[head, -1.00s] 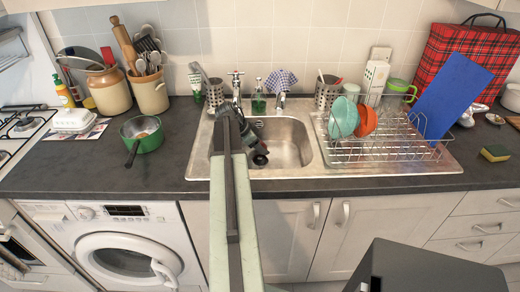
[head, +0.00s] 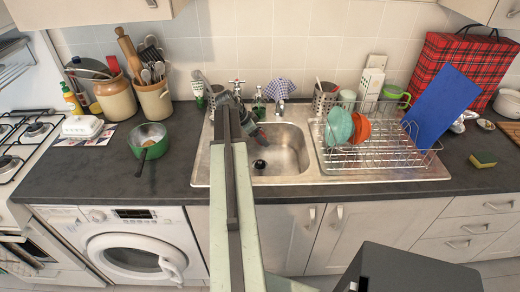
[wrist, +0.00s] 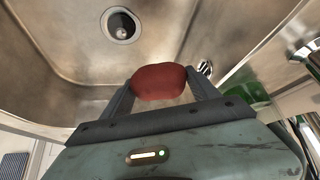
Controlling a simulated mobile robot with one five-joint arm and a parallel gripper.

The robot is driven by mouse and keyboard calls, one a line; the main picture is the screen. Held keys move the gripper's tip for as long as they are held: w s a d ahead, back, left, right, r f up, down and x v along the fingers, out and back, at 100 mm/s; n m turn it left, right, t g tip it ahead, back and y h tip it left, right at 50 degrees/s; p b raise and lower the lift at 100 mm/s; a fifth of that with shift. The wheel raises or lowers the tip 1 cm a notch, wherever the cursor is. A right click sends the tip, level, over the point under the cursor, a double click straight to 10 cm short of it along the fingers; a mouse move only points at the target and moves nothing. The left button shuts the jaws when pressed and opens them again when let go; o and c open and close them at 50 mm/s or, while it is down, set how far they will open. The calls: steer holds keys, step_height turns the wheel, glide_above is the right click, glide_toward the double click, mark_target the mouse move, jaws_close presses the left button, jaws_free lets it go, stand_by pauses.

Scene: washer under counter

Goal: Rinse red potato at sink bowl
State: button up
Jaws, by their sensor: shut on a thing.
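The red potato (wrist: 159,82) is between the two fingers of my gripper (wrist: 160,92) in the wrist view. The fingers are shut on its sides. In the head view my gripper (head: 252,131) is over the back left part of the steel sink bowl (head: 290,152), partly hidden by my arm. A small reddish patch shows there, too small to tell clearly. In the wrist view the sink bowl (wrist: 60,45) lies beyond the potato, with its round drain (wrist: 121,24) at the top. I cannot tell whether water is running.
A dish rack (head: 385,150) with bowls stands right of the sink. A green pan (head: 150,148) is on the counter to the left.

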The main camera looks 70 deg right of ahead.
steer(key=shift+r+p, duration=4.4)
steer(key=shift+r, duration=0.35)
step_height(320, 180, up, 4)
steer(key=p, duration=0.4)
